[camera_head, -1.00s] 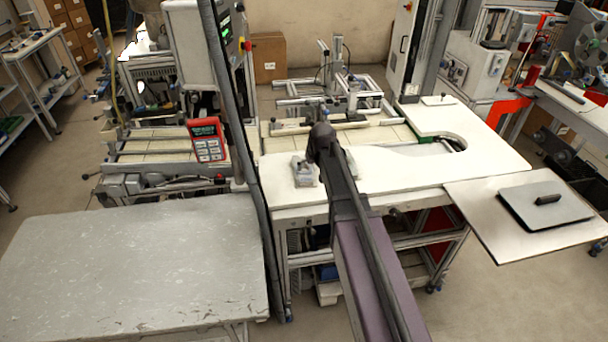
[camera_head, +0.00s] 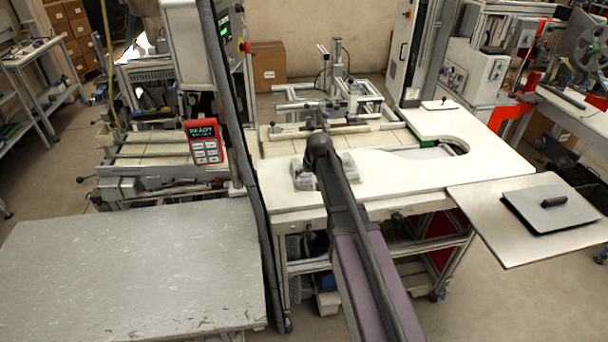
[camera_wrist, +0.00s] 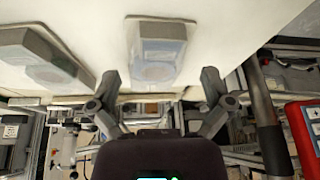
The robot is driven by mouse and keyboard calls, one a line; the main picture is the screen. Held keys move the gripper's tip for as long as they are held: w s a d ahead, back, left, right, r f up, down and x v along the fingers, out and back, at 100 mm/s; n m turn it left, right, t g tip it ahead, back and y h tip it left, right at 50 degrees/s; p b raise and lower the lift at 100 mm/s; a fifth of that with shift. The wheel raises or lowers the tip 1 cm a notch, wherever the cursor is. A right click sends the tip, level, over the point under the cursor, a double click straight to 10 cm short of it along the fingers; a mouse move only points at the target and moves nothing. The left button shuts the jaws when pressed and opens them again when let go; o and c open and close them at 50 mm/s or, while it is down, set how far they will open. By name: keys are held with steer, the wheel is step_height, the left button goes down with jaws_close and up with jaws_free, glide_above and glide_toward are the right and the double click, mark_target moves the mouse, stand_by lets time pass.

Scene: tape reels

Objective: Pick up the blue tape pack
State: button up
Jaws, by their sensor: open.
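Two small clear-wrapped tape packs lie on the white bench top. One pack (camera_wrist: 156,48) with a faint blue tint is ahead of my gripper, roughly between its fingers in the wrist view. The other pack (camera_wrist: 38,58), grey with a blue-grey round patch, is to its left. In the head view, one pack (camera_head: 303,177) shows left of my arm and another (camera_head: 349,167) is partly hidden behind it. Which is the blue one is hard to tell. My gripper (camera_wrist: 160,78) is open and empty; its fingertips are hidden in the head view.
The white bench top (camera_head: 420,172) is mostly clear. A red handheld device (camera_head: 205,142) stands left of a dark upright post (camera_head: 243,140). A bare grey table (camera_head: 130,265) is at front left. A plate with a black handle (camera_head: 553,208) lies at right.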

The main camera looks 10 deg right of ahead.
mark_target(307, 182)
steer(key=shift+f, duration=0.1)
steer(key=shift+b+x, duration=2.4)
steer(key=shift+x, duration=0.1)
steer(key=c, duration=1)
steer(key=shift+r, duration=0.2)
step_height(307, 182, up, 3)
steer(key=p, duration=0.3)
steer(key=shift+f, duration=0.1)
steer(key=s+d, duration=0.2)
steer(key=s, duration=0.3)
steer(key=s+d+r+p, duration=0.1)
steer(key=s+d, duration=0.1)
steer(key=s, duration=0.2)
steer(key=s+d+r+p, duration=0.1)
steer(key=s+d, duration=0.1)
steer(key=s, duration=0.3)
steer(key=shift+s+d, duration=0.1)
steer(key=shift+s, duration=0.3)
steer(key=shift+f, duration=0.1)
